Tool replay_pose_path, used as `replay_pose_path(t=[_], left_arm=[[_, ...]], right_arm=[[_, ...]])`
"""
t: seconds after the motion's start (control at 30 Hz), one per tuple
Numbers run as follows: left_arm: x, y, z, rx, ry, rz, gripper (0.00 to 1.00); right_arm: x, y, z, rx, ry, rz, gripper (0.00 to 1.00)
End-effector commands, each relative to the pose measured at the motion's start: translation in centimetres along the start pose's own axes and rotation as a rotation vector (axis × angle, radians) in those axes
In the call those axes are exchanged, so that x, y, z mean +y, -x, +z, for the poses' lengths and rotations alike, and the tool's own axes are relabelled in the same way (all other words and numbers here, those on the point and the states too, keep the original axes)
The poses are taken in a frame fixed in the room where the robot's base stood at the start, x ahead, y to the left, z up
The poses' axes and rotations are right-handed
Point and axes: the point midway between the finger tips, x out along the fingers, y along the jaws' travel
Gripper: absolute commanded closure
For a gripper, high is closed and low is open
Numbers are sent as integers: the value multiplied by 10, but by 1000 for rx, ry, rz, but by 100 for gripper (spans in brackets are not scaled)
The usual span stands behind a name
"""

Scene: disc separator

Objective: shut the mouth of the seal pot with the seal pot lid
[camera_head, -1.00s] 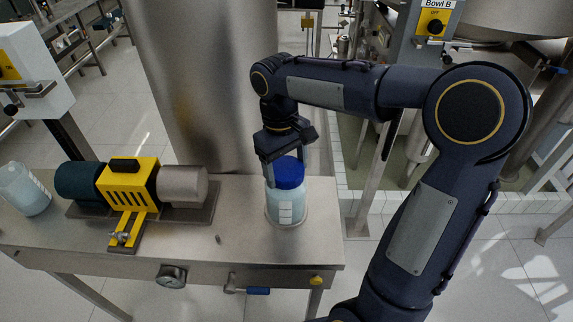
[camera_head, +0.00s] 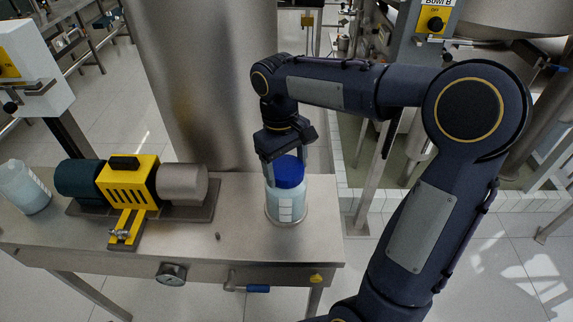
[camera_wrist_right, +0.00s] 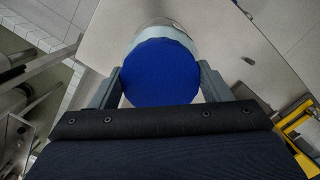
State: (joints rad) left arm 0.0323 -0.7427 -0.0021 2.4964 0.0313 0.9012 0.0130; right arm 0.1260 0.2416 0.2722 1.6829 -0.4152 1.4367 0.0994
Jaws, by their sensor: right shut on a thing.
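The seal pot (camera_head: 285,208) is a pale, translucent jar with a white label, standing upright near the right end of the steel table. The blue seal pot lid (camera_head: 289,172) sits at its mouth and looks level. My right gripper (camera_head: 287,178) points down over the pot, shut on the lid with a finger on either side. In the right wrist view the lid (camera_wrist_right: 161,72) fills the space between the fingers, and part of the pot (camera_wrist_right: 163,32) shows beyond it. Whether the lid is fully seated cannot be told. My left gripper is not in view.
A yellow motor unit (camera_head: 128,184) with a dark end and a grey end stands left of the pot on the table (camera_head: 245,245). Another translucent container (camera_head: 24,187) is at the far left. A large steel cylinder (camera_head: 195,80) rises behind the table.

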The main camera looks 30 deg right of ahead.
Motion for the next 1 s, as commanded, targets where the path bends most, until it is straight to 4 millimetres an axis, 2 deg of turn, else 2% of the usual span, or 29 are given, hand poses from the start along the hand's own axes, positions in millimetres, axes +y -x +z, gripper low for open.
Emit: replay_pose_path(t=[0.03,0.33,0.37,0.53,0.73,0.9,1.0], left_arm=[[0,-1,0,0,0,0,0],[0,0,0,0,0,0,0],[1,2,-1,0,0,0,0],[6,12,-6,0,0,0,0],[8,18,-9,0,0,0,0],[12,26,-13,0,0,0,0],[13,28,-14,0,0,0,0]], right_arm=[[-1,-6,1,-14,2,-4,61],[-1,-6,2,-16,22,-2,60],[-2,-5,2,-16,48,1,65],[-1,-3,2,-16,299,35,65],[-1,-4,2,-14,474,58,65],[0,-3,2,-13,720,91,65],[0,-4,2,-11,797,102,65]])
